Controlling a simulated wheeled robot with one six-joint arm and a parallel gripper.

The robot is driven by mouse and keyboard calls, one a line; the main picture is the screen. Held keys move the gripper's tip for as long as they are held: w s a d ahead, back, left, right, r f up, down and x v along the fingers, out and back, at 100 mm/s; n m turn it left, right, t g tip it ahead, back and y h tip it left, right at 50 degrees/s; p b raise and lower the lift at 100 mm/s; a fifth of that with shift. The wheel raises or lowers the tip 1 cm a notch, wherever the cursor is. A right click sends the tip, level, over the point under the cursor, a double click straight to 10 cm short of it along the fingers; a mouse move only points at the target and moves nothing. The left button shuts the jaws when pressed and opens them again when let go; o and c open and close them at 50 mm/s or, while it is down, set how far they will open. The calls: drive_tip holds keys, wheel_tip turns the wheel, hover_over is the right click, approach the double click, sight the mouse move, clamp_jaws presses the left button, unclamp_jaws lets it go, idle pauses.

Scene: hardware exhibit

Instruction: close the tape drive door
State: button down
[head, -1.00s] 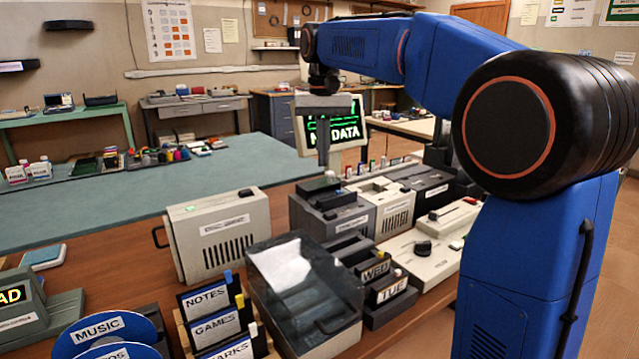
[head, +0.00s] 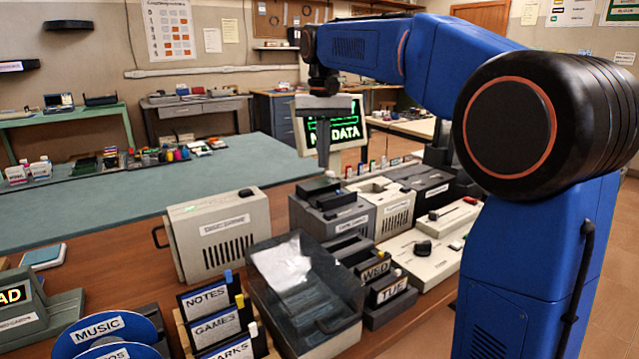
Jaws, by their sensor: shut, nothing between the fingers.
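My gripper (head: 323,160) is shut and empty, pointing straight down from the end of the blue arm. It hangs over the dark grey box-shaped machine (head: 336,222) in the middle of the bench, close to the raised dark part (head: 318,187) on its top. This machine may be the tape drive; its front label is too small to read for certain. I cannot tell whether the raised part is its door, how far it stands open, or whether my fingertips touch it.
A beige drive unit (head: 222,238) stands to the left. A clear-lidded box (head: 305,295) and labelled card holders (head: 210,300) are in front. Light machines (head: 390,205) crowd the right. A lit monitor (head: 338,128) is behind. The green mat (head: 150,195) has free room.

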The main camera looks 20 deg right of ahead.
drive_tip(key=shift+f, duration=1.05)
drive_tip(key=shift+s+d, duration=0.3)
drive_tip(key=shift+s, duration=0.6)
drive_tip(key=shift+s+d, duration=0.25)
drive_tip(key=shift+s, duration=0.65)
drive_tip(key=shift+s+d, duration=0.3)
drive_tip(key=shift+s, duration=0.6)
idle(1.2)
drive_tip(key=shift+w, duration=0.25)
idle(0.4)
drive_tip(key=shift+r, duration=0.1)
drive_tip(key=shift+r, duration=0.25)
wheel_tip(320, 180, up, 6)
drive_tip(key=shift+r, duration=0.15)
idle(0.4)
drive_tip(key=shift+s, duration=0.1)
